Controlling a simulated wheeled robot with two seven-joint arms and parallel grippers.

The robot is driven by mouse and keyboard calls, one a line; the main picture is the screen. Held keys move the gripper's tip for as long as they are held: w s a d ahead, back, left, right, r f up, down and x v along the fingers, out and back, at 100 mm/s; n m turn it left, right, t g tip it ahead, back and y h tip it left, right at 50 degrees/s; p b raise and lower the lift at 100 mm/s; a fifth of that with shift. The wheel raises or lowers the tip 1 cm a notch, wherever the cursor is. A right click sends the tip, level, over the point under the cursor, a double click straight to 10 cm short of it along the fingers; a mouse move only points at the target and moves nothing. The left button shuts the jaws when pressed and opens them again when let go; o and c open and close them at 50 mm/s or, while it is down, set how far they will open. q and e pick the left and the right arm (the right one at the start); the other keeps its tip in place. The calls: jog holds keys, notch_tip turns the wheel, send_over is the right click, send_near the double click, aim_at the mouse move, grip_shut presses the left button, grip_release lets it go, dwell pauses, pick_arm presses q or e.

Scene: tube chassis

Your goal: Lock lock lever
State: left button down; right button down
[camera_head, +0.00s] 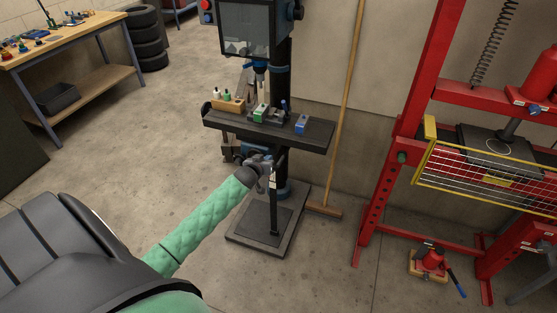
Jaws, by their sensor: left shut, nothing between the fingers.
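A drill press stands in the middle of the view, with a dark work table (310,138) on its column (283,90). My left arm, in a green quilted sleeve, reaches up from the lower left. My left gripper (268,172) is shut and empty, below the table and close to the column. A thin dark upright bar (273,212) shows just below the gripper and runs down to the base. I cannot tell which part is the lock lever; the gripper and the shadow under the table may hide it. My right gripper is not in view.
Small bottles in a wooden block (228,105) and a blue block (302,124) sit on the table. The press base (250,243) is on the floor. A broom (346,110) leans beside it. A red press frame (404,130) stands right, a workbench (70,42) back left. Floor between is clear.

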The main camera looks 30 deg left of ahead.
pick_arm(q)
jog(key=shift+w+a, duration=0.1)
jog(key=shift+a, duration=0.1)
